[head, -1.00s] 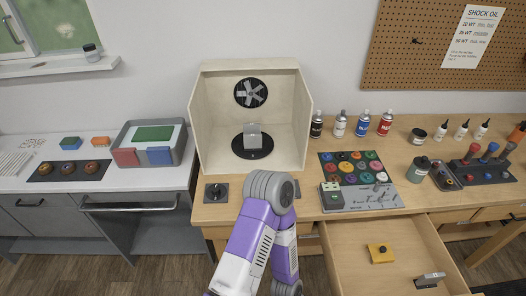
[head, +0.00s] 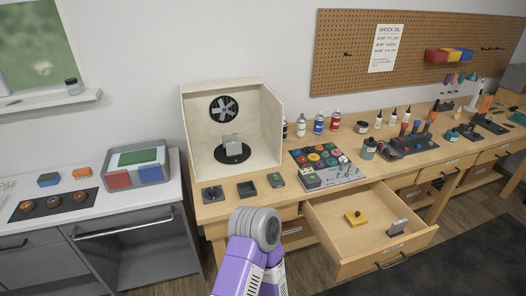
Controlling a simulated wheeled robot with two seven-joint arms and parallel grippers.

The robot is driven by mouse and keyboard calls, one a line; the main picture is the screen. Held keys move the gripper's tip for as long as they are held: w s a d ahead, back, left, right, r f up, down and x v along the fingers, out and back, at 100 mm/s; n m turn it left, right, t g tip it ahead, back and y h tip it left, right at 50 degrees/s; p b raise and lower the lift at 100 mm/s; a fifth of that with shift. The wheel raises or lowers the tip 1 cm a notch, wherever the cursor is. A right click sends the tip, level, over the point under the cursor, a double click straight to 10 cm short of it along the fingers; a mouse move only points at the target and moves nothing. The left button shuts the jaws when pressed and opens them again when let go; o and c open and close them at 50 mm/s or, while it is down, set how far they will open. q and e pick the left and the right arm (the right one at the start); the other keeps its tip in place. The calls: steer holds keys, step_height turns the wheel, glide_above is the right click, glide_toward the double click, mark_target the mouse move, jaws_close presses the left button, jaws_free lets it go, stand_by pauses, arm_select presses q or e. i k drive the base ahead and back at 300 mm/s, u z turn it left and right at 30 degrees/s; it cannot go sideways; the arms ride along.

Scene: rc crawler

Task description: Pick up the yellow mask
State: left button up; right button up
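A small yellow piece with a dark spot on it, the only thing matching the yellow mask (head: 356,218), lies in the open wooden drawer (head: 378,250) under the workbench. A small grey piece on a dark base (head: 396,228) is in the same drawer, to its right. One of my purple and grey arms rises from the bottom edge, left of the drawer. Only its links and a rounded grey joint show. Neither gripper is in view, and nothing visible touches the yellow piece.
A spray booth (head: 262,150) with a turntable (head: 232,153) stands on the bench. A panel of coloured round parts (head: 345,176), spray cans (head: 319,124) and small bottles are to its right. Floor is free right of the drawer, with a dark mat (head: 440,262).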

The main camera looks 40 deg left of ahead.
mark_target(357, 218)
steer(key=z, duration=0.6)
steer(key=i, duration=0.75)
steer(key=u, duration=2.5)
steer(key=i, duration=0.5)
steer(key=u, duration=1.2)
steer(key=k, duration=0.85)
steer(key=z, duration=1.5)
steer(key=i, duration=0.15)
steer(key=u, duration=0.1)
